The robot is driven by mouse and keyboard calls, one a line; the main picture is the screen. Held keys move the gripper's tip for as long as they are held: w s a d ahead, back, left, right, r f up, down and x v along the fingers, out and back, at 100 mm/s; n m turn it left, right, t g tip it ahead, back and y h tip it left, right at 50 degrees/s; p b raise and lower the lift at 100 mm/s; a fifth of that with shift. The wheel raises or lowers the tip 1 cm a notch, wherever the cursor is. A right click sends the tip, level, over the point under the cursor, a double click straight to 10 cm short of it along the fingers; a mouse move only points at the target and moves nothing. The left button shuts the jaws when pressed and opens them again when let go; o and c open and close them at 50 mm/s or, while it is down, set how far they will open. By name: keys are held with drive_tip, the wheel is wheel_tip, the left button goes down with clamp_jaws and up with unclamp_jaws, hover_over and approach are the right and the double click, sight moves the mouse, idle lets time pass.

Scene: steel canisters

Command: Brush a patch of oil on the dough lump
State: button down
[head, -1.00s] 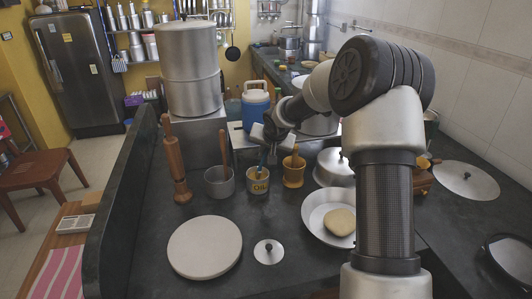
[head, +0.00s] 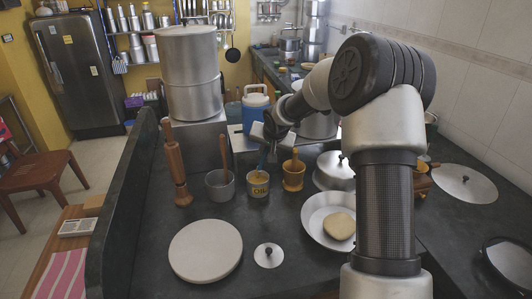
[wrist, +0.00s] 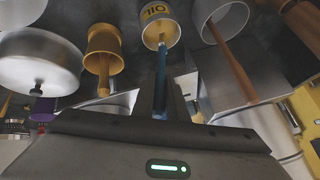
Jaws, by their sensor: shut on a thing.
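My gripper (head: 271,142) is shut on the blue-handled brush (wrist: 160,75) and stands above the oil cup. The pale round dough lump (head: 340,226) lies in a shallow metal dish (head: 314,212) at the right, partly beside my arm. The dough is well apart from the brush.
A wooden pestle in a mortar (head: 293,176) stands close right of the oil cup. A grey pot with a wooden handle (head: 220,184) stands close left. A round pale board (head: 205,250) and small lid (head: 268,255) lie in front. A lidded pan (head: 334,170) stands behind the dish.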

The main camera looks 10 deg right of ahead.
drive_tip(key=shift+r+p, duration=1.35)
drive_tip(key=shift+r, duration=1)
